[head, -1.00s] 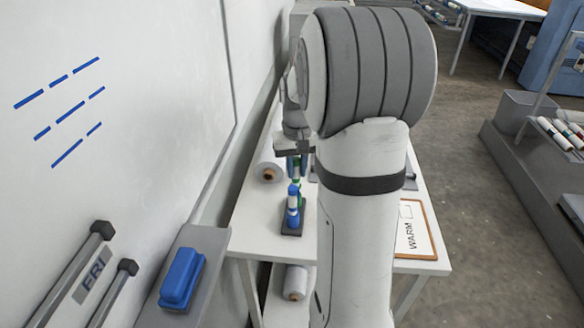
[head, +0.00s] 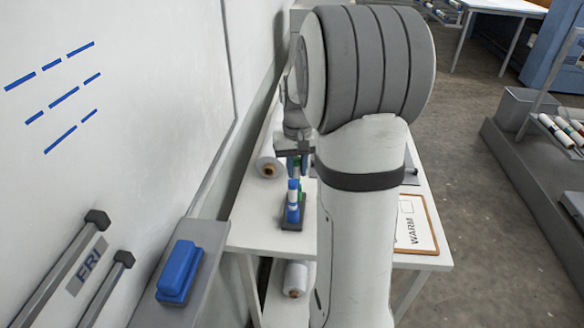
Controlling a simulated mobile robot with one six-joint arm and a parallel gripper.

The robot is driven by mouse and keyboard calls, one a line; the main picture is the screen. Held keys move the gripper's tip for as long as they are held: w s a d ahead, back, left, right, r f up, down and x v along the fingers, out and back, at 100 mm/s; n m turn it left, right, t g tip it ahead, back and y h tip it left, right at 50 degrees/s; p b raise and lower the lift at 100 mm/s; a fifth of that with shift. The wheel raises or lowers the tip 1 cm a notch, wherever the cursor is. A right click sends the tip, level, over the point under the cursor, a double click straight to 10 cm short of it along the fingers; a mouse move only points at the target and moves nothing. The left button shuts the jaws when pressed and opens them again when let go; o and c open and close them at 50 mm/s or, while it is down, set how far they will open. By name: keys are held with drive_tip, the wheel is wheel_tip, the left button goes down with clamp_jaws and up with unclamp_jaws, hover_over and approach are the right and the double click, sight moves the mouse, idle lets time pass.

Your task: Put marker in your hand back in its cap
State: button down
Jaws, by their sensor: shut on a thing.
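My gripper (head: 297,165) is shut on a slim marker (head: 296,172) with green and white on it, held pointing down above the white table. Just below and in front is a small dark stand (head: 291,225). An upright blue and white marker or cap (head: 293,200) stands in it. A bit of green (head: 301,199) shows behind the blue one, possibly a green cap. The blue piece and my arm partly hide this spot. I cannot tell whether the held marker touches anything in the stand.
My arm covers the middle of the white table (head: 258,234). A whiteboard (head: 150,120) with blue strokes and a ledge holding a blue eraser (head: 180,272) stand at left.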

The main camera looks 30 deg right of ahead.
drive_tip(key=shift+f, duration=0.4)
drive_tip(key=c, duration=1.2)
unclamp_jaws()
wheel_tip(320, 180, up, 7)
drive_tip(key=shift+r+b, duration=0.15)
drive_tip(key=shift+b, duration=0.45)
drive_tip(key=shift+r, duration=0.25)
drive_tip(key=shift+s+a, duration=0.1)
drive_tip(key=shift+a, duration=0.05)
drive_tip(key=s+a+f+n+t, duration=0.2)
drive_tip(key=s+a+n+t, duration=0.1)
drive_tip(key=s+a, duration=1.2)
drive_tip(key=s, duration=0.3)
drive_tip(key=shift+s+f, duration=0.25)
drive_tip(key=shift+f, duration=0.05)
